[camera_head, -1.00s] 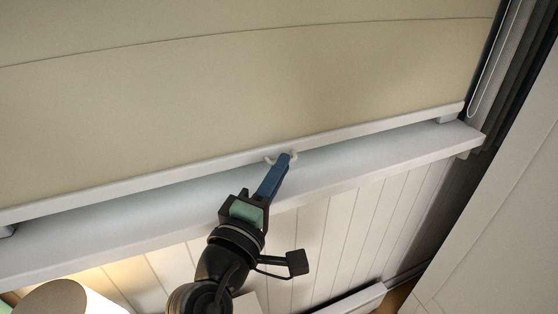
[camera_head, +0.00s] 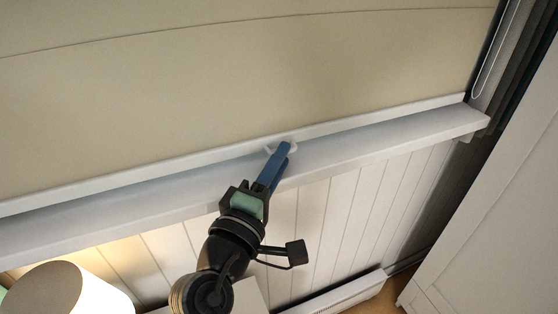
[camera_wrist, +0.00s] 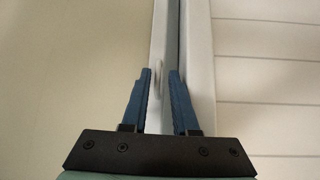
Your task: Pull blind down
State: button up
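The beige blind (camera_head: 200,95) hangs over the window, with a white bottom bar (camera_head: 130,178) close to the sill's rear edge. I cannot tell whether the bar touches the sill. A small white pull handle (camera_head: 292,147) sits on the bar and also shows in the wrist view (camera_wrist: 158,76). My gripper (camera_head: 281,154) is at the handle, its two blue fingers pointing at the bar. In the wrist view its fingers (camera_wrist: 161,73) are apart, with the handle in line with the gap between them. The fingers partly hide the handle.
The white sill (camera_head: 390,143) juts out below the blind, under my gripper. A lamp shade (camera_head: 85,292) stands at lower left. A looped cord (camera_head: 487,75) hangs at right, near a white cabinet door (camera_head: 500,190). A white radiator (camera_head: 335,296) is below.

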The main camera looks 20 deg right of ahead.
jog(key=shift+f, duration=0.15)
notch_tip(320, 180, up, 33)
jog(key=p, duration=2.3)
jog(key=v, duration=1.5)
jog(key=shift+b, duration=0.4)
jog(key=shift+w+p, duration=0.1)
jog(key=shift+p, duration=0.2)
